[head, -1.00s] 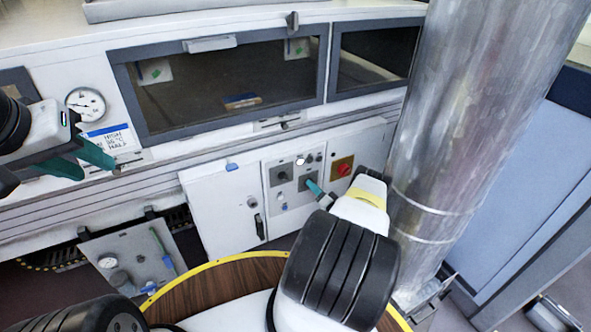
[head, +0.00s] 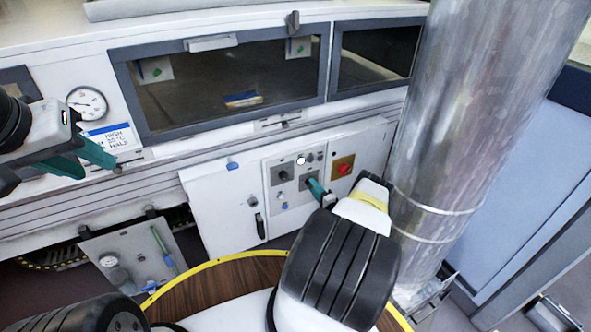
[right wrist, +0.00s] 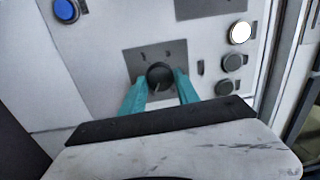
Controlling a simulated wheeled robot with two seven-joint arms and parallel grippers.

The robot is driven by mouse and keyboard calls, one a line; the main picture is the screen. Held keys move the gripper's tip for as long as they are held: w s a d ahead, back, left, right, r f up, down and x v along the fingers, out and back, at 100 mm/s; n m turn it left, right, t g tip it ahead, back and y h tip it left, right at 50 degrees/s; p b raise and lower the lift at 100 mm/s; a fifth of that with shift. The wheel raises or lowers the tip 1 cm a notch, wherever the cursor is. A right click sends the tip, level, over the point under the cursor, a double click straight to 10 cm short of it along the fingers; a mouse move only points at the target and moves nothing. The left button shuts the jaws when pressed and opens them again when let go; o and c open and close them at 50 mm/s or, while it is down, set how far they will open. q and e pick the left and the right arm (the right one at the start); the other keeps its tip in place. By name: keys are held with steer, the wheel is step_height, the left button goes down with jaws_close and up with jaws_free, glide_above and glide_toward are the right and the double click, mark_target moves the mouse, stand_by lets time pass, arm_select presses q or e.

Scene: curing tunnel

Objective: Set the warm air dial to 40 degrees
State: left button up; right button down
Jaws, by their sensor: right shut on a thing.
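The control panel (head: 299,200) on the white cabinet front has a black dial (right wrist: 159,75) on a grey plate (right wrist: 135,60). In the right wrist view the teal fingers of my right gripper (right wrist: 160,88) lie on both sides of this dial and are shut on it. A pale pointer line shows on the dial; its scale marks are too small to read. In the head view my right gripper (head: 316,188) reaches the panel and hides most of the dial. My left gripper (head: 82,160) is open and empty at the left, in front of the cabinet.
Another black dial (head: 283,175) sits up and left on the panel, near a white round button (head: 301,160). A red switch (head: 343,169) is just right of my gripper. A pressure gauge (head: 87,103) is at upper left. A large metal duct (head: 450,120) stands close on the right.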

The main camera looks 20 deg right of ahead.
steer(key=shift+w+r, duration=0.2)
steer(key=shift+r, duration=0.25)
steer(key=c, duration=0.9)
jaws_free()
steer(key=shift+f, duration=0.15)
steer(key=shift+s, duration=0.1)
steer(key=s, duration=0.7)
steer(key=shift+s+d+f, duration=0.15)
steer(key=shift+s+d, duration=0.2)
